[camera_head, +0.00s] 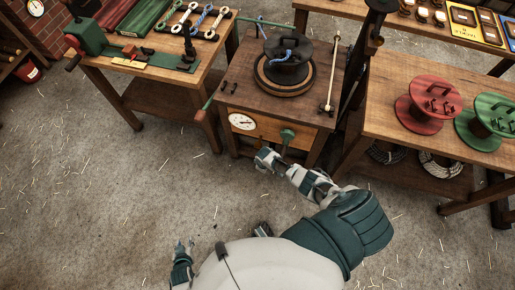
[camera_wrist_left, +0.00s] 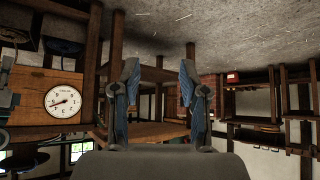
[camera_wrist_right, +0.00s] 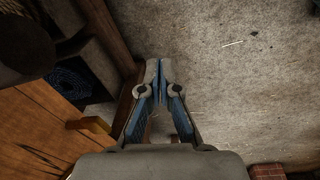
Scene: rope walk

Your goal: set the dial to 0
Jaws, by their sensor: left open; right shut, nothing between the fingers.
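The round white dial (camera_head: 243,121) with a red needle sits on the front of a brown wooden cabinet (camera_head: 300,122). It also shows in the left wrist view (camera_wrist_left: 63,102), at the left; its numerals are too small to read surely. My left gripper (camera_head: 187,245) is open and empty above the floor, well short of the cabinet.
A workbench with a green vise (camera_head: 86,37) is at the left. A bench at the right carries a red spool (camera_head: 430,104) and a green spool (camera_head: 487,121). The straw-strewn floor in front is clear.

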